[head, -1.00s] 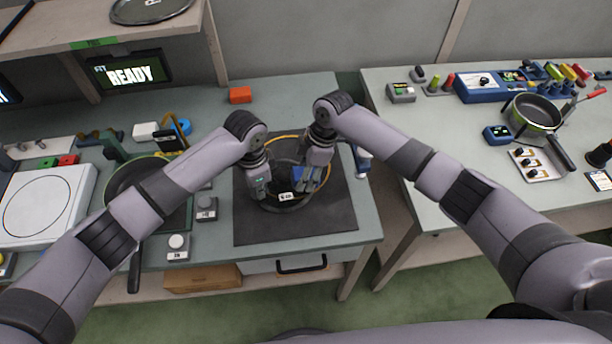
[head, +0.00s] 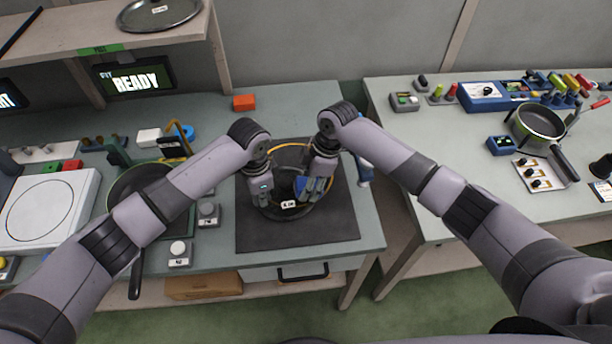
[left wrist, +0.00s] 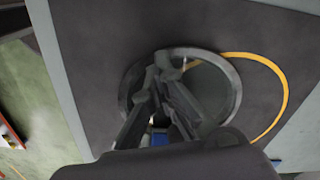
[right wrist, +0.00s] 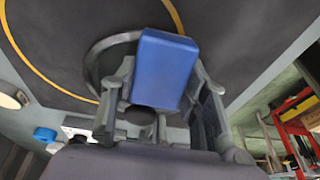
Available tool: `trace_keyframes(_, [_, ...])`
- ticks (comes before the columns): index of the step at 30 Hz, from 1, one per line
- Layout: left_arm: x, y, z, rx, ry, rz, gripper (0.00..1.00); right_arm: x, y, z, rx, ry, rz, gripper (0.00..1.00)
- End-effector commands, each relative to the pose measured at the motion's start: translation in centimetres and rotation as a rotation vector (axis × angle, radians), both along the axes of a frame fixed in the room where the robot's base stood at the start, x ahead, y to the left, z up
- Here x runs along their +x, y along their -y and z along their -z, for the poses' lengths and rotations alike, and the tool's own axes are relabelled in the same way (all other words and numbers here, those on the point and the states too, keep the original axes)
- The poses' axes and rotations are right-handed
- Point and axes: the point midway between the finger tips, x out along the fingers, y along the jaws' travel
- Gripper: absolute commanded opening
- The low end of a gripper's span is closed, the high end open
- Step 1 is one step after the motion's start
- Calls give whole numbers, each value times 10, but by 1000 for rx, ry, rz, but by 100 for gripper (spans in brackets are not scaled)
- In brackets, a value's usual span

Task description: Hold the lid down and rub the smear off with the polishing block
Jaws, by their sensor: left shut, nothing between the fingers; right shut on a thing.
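The round dark lid (head: 300,211), with a pale label at its front, lies on the black mat (head: 300,232). My left gripper (head: 264,203) is shut and empty, its fingertips down at the lid's left side; the left wrist view shows them over the lid's rim area (left wrist: 231,110). Whether they touch cannot be told. My right gripper (head: 318,196) is shut on the blue polishing block (head: 304,186), over the lid's right side. The block fills the space between the fingers in the right wrist view (right wrist: 165,68). The smear cannot be made out; the grippers cover much of the lid.
A yellow ring (head: 290,145) marks the mat behind the lid. A pan (head: 128,184) sits to the left, near small grey button boxes (head: 180,251). An orange block (head: 244,102) lies behind. A blue and white bottle-like item (head: 365,170) stands right of the mat. The mat's front is clear.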

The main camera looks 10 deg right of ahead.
Motion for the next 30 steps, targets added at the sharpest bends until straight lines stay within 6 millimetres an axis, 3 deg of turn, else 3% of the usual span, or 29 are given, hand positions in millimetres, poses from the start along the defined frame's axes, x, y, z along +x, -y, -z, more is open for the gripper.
trace_keyframes(14, [-2,0,4,2,-6,0,0,-5,1,-3,1,3,-1,19])
trace_keyframes(30, [-2,0,4,1,-6,0,0,-4,15,-52,1,4,0,19])
